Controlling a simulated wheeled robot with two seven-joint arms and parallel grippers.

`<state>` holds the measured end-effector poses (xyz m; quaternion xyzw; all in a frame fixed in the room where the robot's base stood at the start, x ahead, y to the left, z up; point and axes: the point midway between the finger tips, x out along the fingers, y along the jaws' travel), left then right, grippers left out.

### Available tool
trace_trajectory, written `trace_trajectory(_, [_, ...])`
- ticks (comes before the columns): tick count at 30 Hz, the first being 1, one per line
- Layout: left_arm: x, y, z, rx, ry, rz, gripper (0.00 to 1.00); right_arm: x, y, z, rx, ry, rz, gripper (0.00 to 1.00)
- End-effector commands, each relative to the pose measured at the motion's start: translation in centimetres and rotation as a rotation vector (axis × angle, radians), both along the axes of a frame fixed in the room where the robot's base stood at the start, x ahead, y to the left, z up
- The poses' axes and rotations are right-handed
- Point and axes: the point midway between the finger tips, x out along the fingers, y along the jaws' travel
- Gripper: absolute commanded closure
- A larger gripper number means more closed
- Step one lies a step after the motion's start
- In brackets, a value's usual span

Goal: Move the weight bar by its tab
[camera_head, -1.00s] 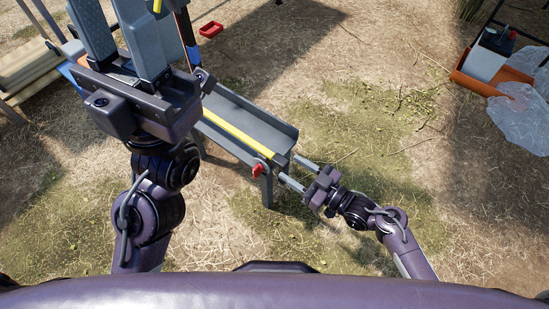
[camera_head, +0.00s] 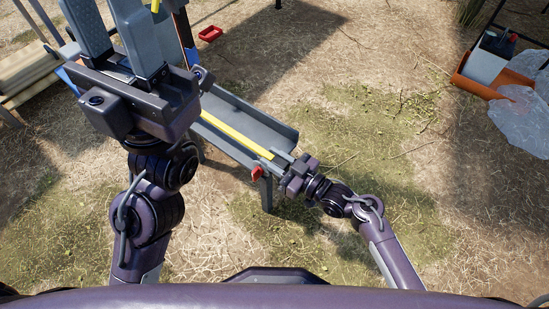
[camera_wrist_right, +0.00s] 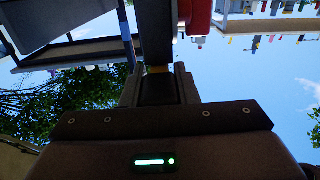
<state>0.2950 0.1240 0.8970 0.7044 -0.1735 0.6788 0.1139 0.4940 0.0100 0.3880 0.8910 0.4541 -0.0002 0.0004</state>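A long yellow bar (camera_head: 235,134) lies lengthwise along a grey trough (camera_head: 262,119). A small red part (camera_head: 257,172) is at the trough's near end. I cannot tell which piece is the weight bar's tab. My right gripper (camera_head: 281,168) is at the trough's near right end, beside the end of the yellow bar. Whether the fingers touch anything is unclear. My left gripper (camera_head: 105,12) is raised at upper left, fingers apart, seemingly empty.
A small red tray (camera_head: 210,33) lies on the ground beyond the trough. An orange crate (camera_head: 478,84) and clear plastic bags (camera_head: 520,112) are at the right. The grass right of the trough is open.

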Motion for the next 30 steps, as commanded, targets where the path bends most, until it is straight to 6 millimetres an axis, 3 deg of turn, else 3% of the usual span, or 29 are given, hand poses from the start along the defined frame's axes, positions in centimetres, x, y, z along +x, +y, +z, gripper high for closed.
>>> trace_trajectory(6, [0.0, 0.0, 0.0, 0.0, 0.0, 0.0, 0.64, 0.0, 0.0, 0.0, 0.0, 0.0, -0.001, 1.0])
trace_trajectory(17, [0.0, 0.0, 0.3, -0.001, 0.0, 0.001, 0.64, 0.0, -0.1, 0.3, -0.004, 0.003, -0.001, 1.0])
trace_trajectory(30, [0.2, 0.1, 1.6, -0.005, 0.029, 0.0, 0.64, 0.1, 0.0, 2.1, -0.031, 0.02, -0.001, 1.0])
